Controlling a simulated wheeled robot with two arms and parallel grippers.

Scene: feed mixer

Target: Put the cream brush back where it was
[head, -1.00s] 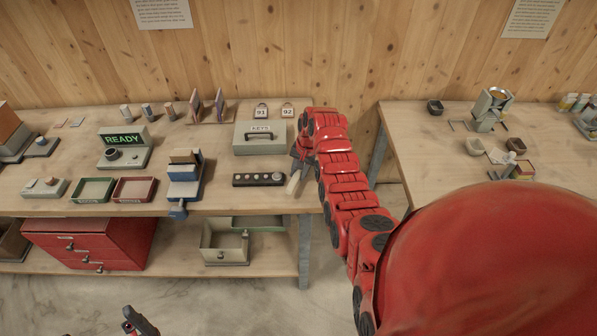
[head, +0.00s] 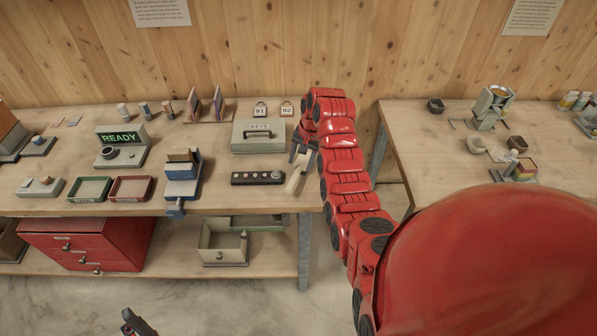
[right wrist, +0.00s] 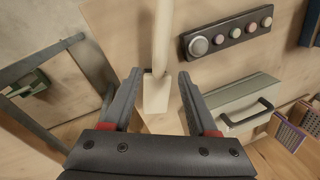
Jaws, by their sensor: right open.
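The cream brush (head: 292,184) is at the right end of the left workbench, right of the button strip. My right gripper (head: 301,158) is over its far end. In the right wrist view, the brush's pale handle (right wrist: 162,35) and its block-like end (right wrist: 156,95) show between the two spread fingers of my right gripper (right wrist: 160,75). The fingers are open, with a gap on both sides of the brush. I cannot tell whether it touches the bench all along. A dark part, seemingly my left gripper (head: 137,322), shows at the bottom edge; its jaws are unclear.
The button strip (head: 257,178) and the grey KEYS box (head: 258,135) stand close left of the brush. Two numbered padlocks (head: 260,109) are behind. A gap separates this bench from the right bench (head: 420,135). A blue-based device (head: 183,180) stands farther left.

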